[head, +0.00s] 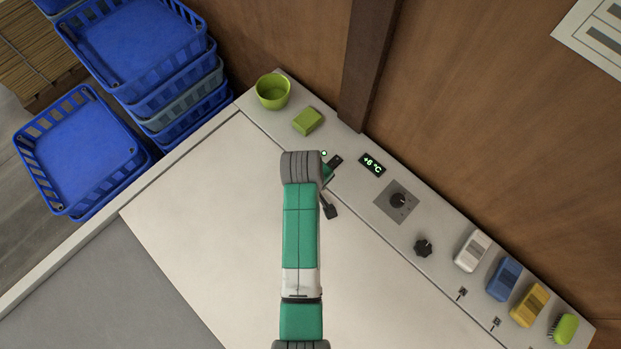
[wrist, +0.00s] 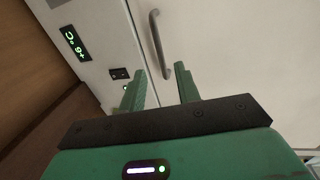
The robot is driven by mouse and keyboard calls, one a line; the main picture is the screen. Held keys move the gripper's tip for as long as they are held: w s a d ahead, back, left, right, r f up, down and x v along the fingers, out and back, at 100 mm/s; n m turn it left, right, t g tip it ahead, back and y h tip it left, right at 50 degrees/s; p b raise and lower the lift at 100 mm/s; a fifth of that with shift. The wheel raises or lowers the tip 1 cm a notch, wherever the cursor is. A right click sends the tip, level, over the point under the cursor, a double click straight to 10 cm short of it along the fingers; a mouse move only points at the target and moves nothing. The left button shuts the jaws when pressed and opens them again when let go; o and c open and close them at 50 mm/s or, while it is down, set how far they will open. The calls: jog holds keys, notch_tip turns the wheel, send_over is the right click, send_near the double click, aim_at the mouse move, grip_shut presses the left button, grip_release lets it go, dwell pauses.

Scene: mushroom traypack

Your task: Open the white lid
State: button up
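The white lid (head: 200,200) is a broad flat panel under my arm in the head view, and it lies flush with the strip behind it. It also fills the right of the wrist view (wrist: 245,50). A grey bar handle (wrist: 157,45) is fixed on the lid. My gripper (wrist: 160,88) has its two green fingers apart with nothing between them. The handle is beyond the fingertips, apart from them. In the head view my arm hides most of the gripper and the handle.
A control strip behind the lid carries a temperature display (head: 372,163), a knob (head: 398,200), a green bowl (head: 273,91), a green sponge (head: 308,121) and several cleaning items at the right. Blue crates (head: 75,150) stand at the left. A wooden wall rises behind.

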jog(key=f, duration=0.2)
jog(key=d+f+b, duration=0.1)
jog(key=f, duration=0.3)
jog(key=shift+w+d+f, duration=0.15)
jog(key=shift+w+f, duration=0.3)
jog(key=shift+f, duration=0.3)
grip_shut()
